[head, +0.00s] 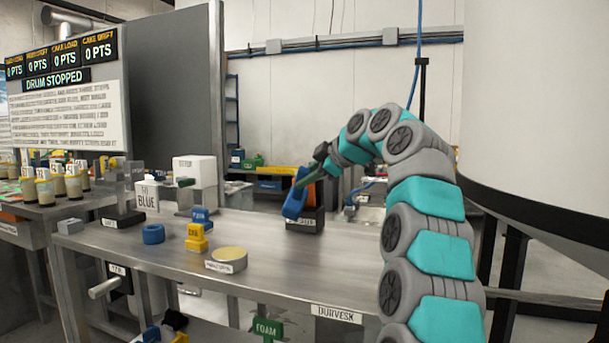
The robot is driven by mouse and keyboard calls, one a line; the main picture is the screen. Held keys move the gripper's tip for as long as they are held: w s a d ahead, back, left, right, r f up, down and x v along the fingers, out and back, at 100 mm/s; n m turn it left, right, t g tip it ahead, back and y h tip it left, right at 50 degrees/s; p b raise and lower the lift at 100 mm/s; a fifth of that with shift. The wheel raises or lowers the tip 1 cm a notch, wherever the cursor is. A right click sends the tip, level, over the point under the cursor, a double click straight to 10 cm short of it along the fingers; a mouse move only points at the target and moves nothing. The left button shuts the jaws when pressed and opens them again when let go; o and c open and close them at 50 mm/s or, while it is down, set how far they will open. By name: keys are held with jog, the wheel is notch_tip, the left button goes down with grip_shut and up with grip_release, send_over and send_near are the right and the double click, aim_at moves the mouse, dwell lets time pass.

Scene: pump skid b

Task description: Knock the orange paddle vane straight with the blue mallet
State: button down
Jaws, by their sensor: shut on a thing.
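My gripper (322,160) is at the end of my teal and grey arm, above the back right of the steel bench. It is small and dark here, and its fingers are hard to make out. It is shut on the blue mallet (294,203). The mallet hangs tilted below the gripper, its blue head down at a dark labelled block (305,226) on the bench. I cannot tell whether the head touches that block. I cannot pick out the orange paddle vane with certainty in this view.
The steel bench (300,262) carries a blue ring (153,234), a yellow block (196,239), a round tan-topped disc (229,256) and a white box (147,196). Its front middle is clear. A large white drum (540,110) with a dark rim stands right.

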jog(key=shift+d+f, duration=0.1)
jog(key=shift+d, duration=0.2)
jog(key=s+b, duration=0.1)
jog(key=s+a+b, duration=0.1)
jog(key=b, duration=0.1)
jog(key=shift+s+f, duration=0.2)
jog(key=shift+f, duration=0.2)
